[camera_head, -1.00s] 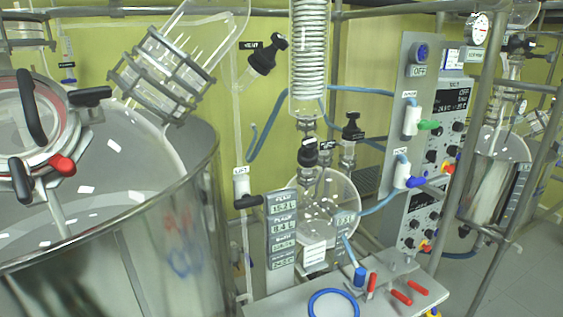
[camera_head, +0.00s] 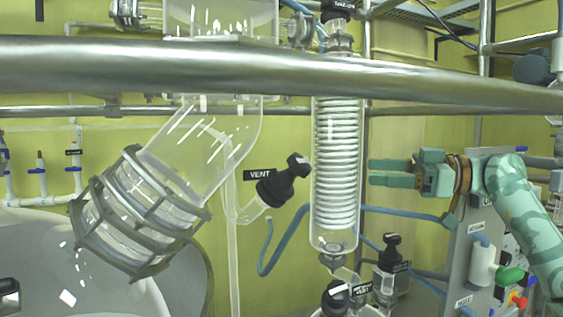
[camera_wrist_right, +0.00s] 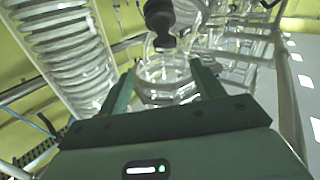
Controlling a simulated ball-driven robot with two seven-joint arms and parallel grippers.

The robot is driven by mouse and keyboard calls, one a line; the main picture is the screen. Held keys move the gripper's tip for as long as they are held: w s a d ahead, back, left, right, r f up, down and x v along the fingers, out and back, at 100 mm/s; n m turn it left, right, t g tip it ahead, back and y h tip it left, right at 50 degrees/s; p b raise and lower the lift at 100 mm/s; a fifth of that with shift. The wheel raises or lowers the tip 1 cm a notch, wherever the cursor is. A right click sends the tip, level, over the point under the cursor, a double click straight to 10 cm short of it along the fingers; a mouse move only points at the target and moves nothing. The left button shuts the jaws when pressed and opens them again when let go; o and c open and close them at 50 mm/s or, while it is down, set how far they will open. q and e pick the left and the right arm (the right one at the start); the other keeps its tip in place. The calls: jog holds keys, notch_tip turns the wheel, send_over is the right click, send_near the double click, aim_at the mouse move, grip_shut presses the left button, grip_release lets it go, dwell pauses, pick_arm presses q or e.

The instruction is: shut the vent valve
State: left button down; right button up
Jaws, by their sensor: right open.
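The vent valve (camera_head: 283,183) has a black knob and a black VENT label on an angled glass side arm, left of the coil condenser in the head view. My right gripper (camera_head: 371,172) is right of the condenser, pointing left, at about the knob's height. It is open and empty, apart from the valve. In the right wrist view, the open fingers (camera_wrist_right: 163,70) face clear glassware. A black knob (camera_wrist_right: 160,18) shows ahead, beyond the fingertips; it appears to be the vent valve, but no label is legible there. My left gripper is not in view.
The glass coil condenser (camera_head: 336,165) stands between gripper and valve in the head picture. A thick steel rail (camera_head: 240,68) crosses in front. A caged glass joint (camera_head: 140,212) lies left. Another black-knobbed valve (camera_head: 335,297) sits below the condenser.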

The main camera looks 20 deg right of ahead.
jog(key=p, duration=0.2)
send_near(308, 165)
jog(key=a, duration=0.2)
jog(key=p+x, duration=0.1)
jog(key=x, duration=0.2)
jog(key=p+x, duration=0.1)
jog(key=x, duration=0.2)
jog(key=w+p+x, duration=0.1)
jog(key=x, duration=0.2)
jog(key=shift+d, duration=0.25)
jog(key=shift+w+a+f, duration=0.1)
jog(key=shift+w+a, duration=0.35)
jog(key=shift+w, duration=0.05)
jog(key=shift+p, duration=0.3)
jog(key=c, duration=1)
